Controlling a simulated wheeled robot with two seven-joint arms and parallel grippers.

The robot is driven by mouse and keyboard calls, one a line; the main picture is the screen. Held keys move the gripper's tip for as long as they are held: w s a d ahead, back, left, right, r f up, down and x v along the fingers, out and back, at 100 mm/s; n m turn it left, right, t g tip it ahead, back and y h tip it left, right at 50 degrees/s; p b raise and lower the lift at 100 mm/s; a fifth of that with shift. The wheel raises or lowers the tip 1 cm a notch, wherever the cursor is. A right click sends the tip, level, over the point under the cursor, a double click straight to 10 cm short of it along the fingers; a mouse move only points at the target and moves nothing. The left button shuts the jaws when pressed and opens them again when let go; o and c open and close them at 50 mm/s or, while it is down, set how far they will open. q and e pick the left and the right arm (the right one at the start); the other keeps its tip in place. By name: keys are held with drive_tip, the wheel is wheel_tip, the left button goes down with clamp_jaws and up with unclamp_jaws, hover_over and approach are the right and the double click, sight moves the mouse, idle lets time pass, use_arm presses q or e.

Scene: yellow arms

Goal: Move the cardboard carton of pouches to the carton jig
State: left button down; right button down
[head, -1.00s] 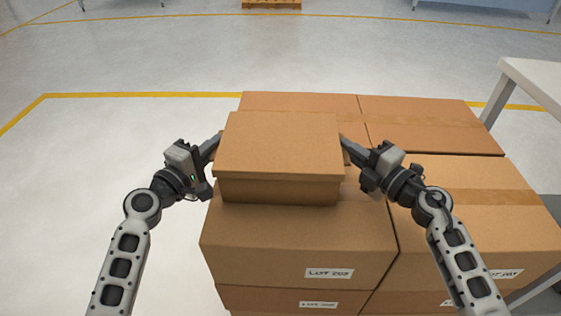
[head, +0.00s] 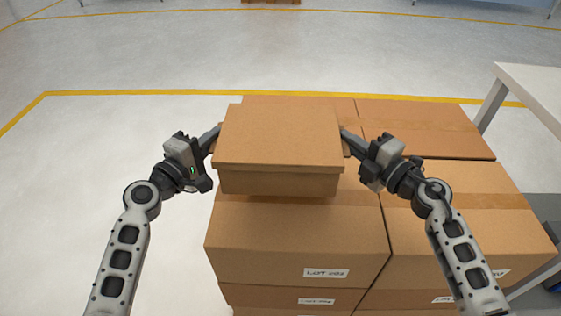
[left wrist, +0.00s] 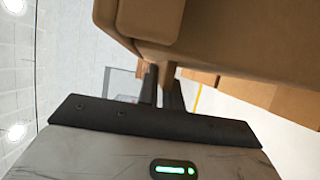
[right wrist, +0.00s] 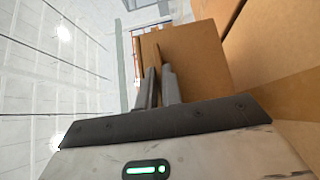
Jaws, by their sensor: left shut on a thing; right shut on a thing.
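The lidded cardboard carton (head: 278,133) is closed, so no pouches show. It is held level, slightly above the near left box of a stack. My left gripper (head: 215,135) is at the carton's left end, shut on a small brown tab there, which shows between the fingers in the left wrist view (left wrist: 165,82). My right gripper (head: 346,138) is at the right end, shut on a matching tab, seen between the fingers in the right wrist view (right wrist: 157,75). I cannot make out a carton jig in any view.
Large taped boxes (head: 300,235) are stacked under and to the right of the carton. A white table (head: 535,90) stands at the right edge. The floor to the left (head: 80,170) is clear, with yellow lines (head: 140,92) on it. A pallet is at the far top.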

use_arm(q)
drive_tip(key=shift+a, duration=0.1)
